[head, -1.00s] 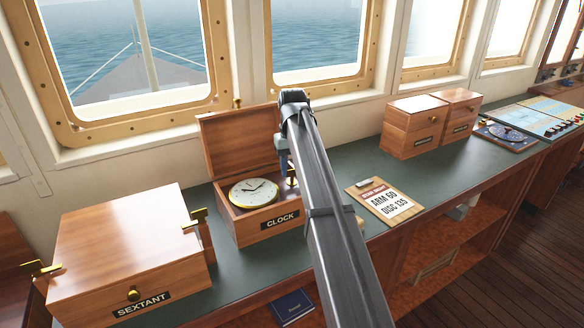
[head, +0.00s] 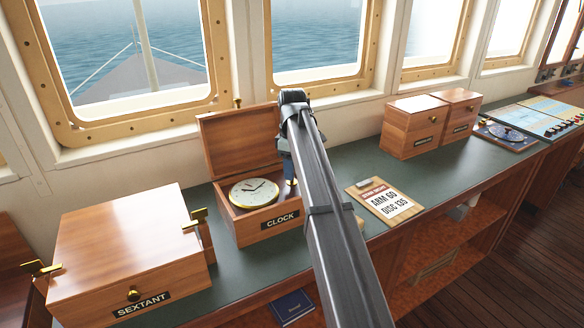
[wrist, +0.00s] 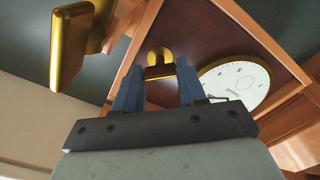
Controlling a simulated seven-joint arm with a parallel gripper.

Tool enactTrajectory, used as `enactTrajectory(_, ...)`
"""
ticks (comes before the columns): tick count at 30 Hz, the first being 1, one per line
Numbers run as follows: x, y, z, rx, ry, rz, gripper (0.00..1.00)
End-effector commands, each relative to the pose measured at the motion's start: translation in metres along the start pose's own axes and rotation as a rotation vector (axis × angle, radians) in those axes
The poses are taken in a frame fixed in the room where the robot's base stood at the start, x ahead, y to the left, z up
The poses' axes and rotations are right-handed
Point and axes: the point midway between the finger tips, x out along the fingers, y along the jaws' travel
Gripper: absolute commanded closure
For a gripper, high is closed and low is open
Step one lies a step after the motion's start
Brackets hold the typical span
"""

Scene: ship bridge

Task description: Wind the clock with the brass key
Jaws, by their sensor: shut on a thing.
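The clock (head: 254,193) has a cream dial in a brass rim and lies face up in an open wooden box (head: 240,232) labelled CLOCK. Its dial also shows at the right of the wrist view (wrist: 238,84). My gripper (head: 289,176) is at the right side of the box, partly hidden behind my arm. In the wrist view my blue fingers (wrist: 158,82) are shut on the brass key (wrist: 159,58), which stands beside the dial. The key is only a small brass spot in the head view (head: 291,182). Its lower end is hidden.
A SEXTANT box (head: 120,245) with brass fittings stands at left. Two wooden drawer boxes (head: 412,128) stand farther right. The clock box's raised lid (head: 238,140) is behind the dial. A large brass fitting (wrist: 72,45) shows in the wrist view.

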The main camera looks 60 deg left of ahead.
Motion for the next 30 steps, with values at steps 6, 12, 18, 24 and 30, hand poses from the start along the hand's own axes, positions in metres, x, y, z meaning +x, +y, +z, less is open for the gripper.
enactTrajectory(6,-0.0003,0.0001,0.0,-0.204,0.0,0.0,0.9)
enactTrajectory(12,-0.0003,0.0001,0.0,-0.394,0.0,0.0,0.9)
enactTrajectory(18,-0.0003,0.0002,0.0,-0.578,0.0,0.0,0.9)
enactTrajectory(24,-0.0003,0.0002,0.0,-0.736,0.0,0.001,0.9)
enactTrajectory(30,-0.0003,0.0002,0.0,-0.852,0.0,0.001,0.9)
